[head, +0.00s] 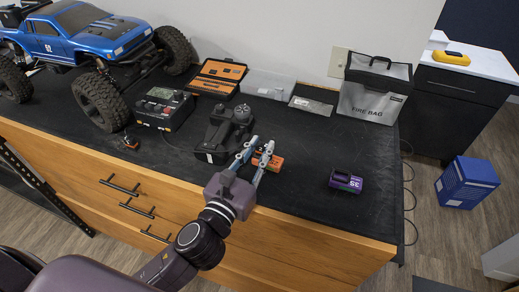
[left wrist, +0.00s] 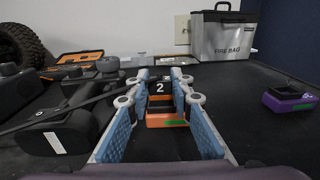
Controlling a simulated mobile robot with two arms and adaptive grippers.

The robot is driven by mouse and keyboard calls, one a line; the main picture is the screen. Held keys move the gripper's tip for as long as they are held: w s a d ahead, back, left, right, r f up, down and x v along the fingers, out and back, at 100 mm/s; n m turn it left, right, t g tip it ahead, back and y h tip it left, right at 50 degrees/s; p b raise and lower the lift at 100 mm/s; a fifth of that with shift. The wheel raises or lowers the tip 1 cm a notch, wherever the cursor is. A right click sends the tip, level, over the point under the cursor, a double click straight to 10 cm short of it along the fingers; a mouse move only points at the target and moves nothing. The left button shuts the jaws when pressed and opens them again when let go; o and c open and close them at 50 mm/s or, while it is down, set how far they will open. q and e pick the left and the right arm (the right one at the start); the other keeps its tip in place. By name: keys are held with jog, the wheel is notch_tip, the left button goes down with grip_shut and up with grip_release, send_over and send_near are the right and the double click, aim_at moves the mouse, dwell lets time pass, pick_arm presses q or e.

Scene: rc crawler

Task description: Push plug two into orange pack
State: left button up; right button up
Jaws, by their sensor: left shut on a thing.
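My left gripper (head: 262,146) reaches over the table's front edge, with its fingers on both sides of plug two. In the left wrist view, plug two (left wrist: 159,87) is a small black block marked with a white 2, between the fingertips (left wrist: 160,76). The orange pack (head: 275,162) lies on the black table top by the fingertips. In the left wrist view the orange pack (left wrist: 167,121) shows between the fingers, just below the plug. I cannot tell whether plug and pack are joined. The fingers hide part of both. My right gripper is not in view.
A black controller (head: 222,132) stands close to the left of the gripper. A purple pack (head: 346,181) lies to the right with clear table around it. Behind are a charger (head: 164,108), an orange-lined case (head: 216,78), and a fire bag (head: 374,90). A blue crawler (head: 84,38) stands at left.

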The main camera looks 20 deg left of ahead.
pick_arm(q)
jog(key=o, duration=0.8)
jog(key=shift+f, duration=0.1)
jog(key=shift+o, duration=0.2)
